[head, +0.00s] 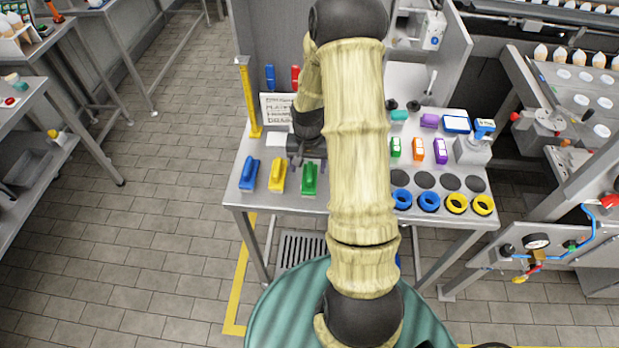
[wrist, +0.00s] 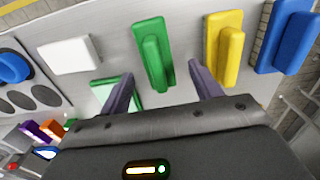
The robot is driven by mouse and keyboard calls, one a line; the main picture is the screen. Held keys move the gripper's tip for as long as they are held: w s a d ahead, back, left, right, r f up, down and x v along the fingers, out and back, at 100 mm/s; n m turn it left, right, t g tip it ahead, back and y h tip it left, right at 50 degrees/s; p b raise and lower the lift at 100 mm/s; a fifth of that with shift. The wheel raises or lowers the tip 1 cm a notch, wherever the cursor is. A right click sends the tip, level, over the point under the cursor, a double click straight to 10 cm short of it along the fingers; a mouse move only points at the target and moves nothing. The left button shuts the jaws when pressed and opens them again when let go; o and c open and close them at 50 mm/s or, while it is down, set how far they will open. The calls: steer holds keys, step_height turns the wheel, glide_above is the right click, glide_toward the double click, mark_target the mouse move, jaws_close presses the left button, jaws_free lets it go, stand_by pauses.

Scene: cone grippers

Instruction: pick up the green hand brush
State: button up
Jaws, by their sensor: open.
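The green hand brush (head: 309,179) lies on the metal table, the rightmost of a row of three brushes in the head view. In the wrist view the green brush (wrist: 153,60) stretches ahead of my gripper (wrist: 160,78). Its near end lies between the two spread fingers as seen from the wrist, with a gap on each side. My gripper (head: 304,152) is open and empty, just behind the green brush in the head view. I cannot tell its exact height above the table.
A yellow brush (head: 278,174) and a blue brush (head: 249,173) lie left of the green one. A white block (wrist: 68,55) and a green-edged pale piece (wrist: 102,92) lie on the other side. Blue rings (head: 428,202) stand near the table's right front.

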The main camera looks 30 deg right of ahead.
mark_target(310, 171)
steer(key=shift+s, duration=0.1)
steer(key=shift+a+f, duration=0.1)
steer(key=shift+d+f+p, duration=0.15)
steer(key=shift+f+p, duration=0.3)
steer(key=shift+f, duration=0.8)
steer(key=shift+d+f+p, duration=0.1)
steer(key=shift+f+p, duration=0.35)
steer(key=shift+f, duration=0.8)
steer(key=shift+c, duration=0.2)
steer(key=c, duration=1.1)
